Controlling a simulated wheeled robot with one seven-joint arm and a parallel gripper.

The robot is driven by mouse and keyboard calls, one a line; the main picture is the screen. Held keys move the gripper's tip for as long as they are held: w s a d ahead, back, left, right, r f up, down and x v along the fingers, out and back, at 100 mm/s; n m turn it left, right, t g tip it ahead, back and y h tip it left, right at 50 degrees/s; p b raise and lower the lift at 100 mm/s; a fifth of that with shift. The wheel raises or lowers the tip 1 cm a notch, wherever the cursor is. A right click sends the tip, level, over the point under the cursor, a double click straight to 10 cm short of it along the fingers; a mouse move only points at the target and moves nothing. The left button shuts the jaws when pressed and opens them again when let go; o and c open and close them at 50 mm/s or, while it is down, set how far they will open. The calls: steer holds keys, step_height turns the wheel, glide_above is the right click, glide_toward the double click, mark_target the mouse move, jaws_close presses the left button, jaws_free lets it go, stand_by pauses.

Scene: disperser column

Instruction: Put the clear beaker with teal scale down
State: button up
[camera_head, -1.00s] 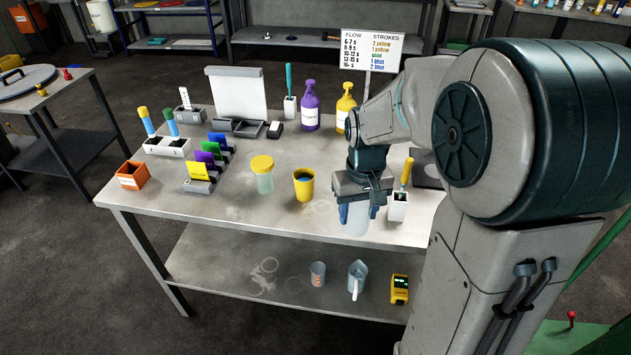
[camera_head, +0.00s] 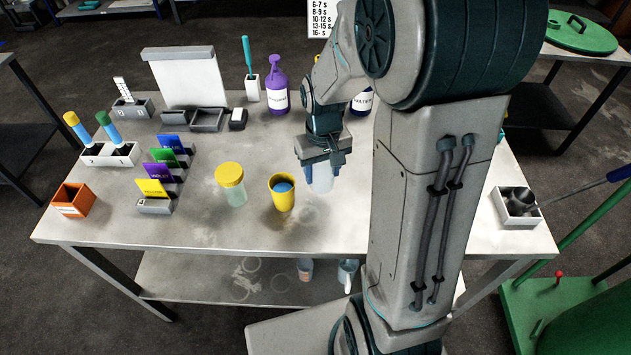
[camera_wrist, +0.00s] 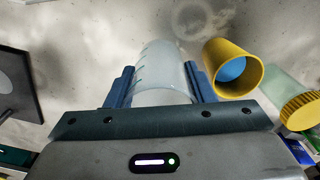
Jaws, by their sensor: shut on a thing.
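My gripper (camera_head: 321,160) is over the table, to the right of the yellow cup (camera_head: 283,198). It is shut on the clear beaker (camera_head: 320,183), whose lower part shows below the fingers. In the wrist view the beaker (camera_wrist: 160,62) stands between the two blue fingers, with teal scale marks on its left side. I cannot tell whether its base touches the table (camera_head: 220,232). The yellow cup with blue contents (camera_wrist: 232,62) is close on the right in the wrist view, apart from the beaker.
A clear jar with a yellow lid (camera_head: 231,175) stands left of the cup. Colored cards in a holder (camera_head: 155,205), an orange box (camera_head: 73,200) and a purple bottle (camera_head: 278,95) stand farther off. Faint ring marks lie on the bare tabletop near the beaker. My arm hides the table's right middle.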

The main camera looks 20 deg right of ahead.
mark_target(322, 184)
steer(key=shift+f, duration=2.45)
steer(key=shift+f, duration=0.1)
steer(key=shift+f, duration=0.15)
steer(key=o, duration=1)
steer(key=shift+r, duration=0.2)
